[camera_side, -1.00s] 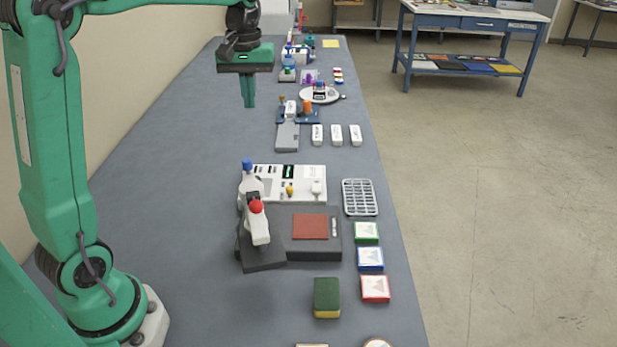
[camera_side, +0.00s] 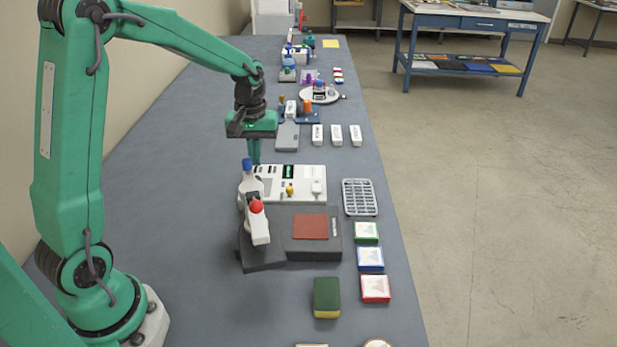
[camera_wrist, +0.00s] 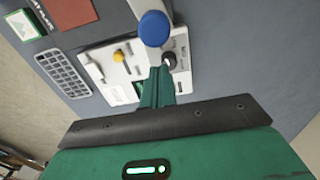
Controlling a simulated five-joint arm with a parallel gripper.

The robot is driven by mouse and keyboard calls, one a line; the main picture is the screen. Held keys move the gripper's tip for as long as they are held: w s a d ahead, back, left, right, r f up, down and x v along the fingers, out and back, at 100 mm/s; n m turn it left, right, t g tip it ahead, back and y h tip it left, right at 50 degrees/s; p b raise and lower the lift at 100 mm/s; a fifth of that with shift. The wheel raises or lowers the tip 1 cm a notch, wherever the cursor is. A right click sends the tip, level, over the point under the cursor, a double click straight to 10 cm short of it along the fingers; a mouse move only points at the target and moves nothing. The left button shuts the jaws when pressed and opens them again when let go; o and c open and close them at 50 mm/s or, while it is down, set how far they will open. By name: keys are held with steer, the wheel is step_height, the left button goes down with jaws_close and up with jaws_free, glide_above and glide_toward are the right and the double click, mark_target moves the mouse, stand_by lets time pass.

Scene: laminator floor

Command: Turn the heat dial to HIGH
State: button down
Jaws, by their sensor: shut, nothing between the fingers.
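The white control panel (camera_side: 305,192) lies flat at mid-table in the side view. In the wrist view the panel (camera_wrist: 118,73) carries a round black dial (camera_wrist: 169,61) with a light pointer mark; the words around it are too small to read. My gripper (camera_side: 253,160) is shut and empty, pointing down above the panel's left end. In the wrist view its fingertips (camera_wrist: 161,72) appear right beside the dial; I cannot tell whether they touch it. In the side view the dial is hidden behind the blue-topped post and my fingers.
A blue-topped post (camera_side: 247,166) and a red-knobbed lever (camera_side: 256,207) stand close by. A yellow knob (camera_side: 290,190) is on the panel. A wire rack (camera_side: 360,197), small boxes and a sponge (camera_side: 326,297) lie nearer the front.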

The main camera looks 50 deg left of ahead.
mark_target(257, 177)
steer(key=shift+f, duration=0.15)
steer(key=shift+f, duration=3.3)
steer(key=shift+a, duration=0.2)
steer(key=shift+s+a, duration=0.35)
steer(key=shift+s, duration=0.05)
steer(key=shift+s+a, duration=0.2)
steer(key=shift+a, duration=0.2)
steer(key=shift+s+d, duration=0.1)
steer(key=shift+s, duration=0.1)
steer(key=shift+s+d, duration=0.1)
steer(key=shift+s, duration=0.1)
steer(key=shift+r, duration=0.1)
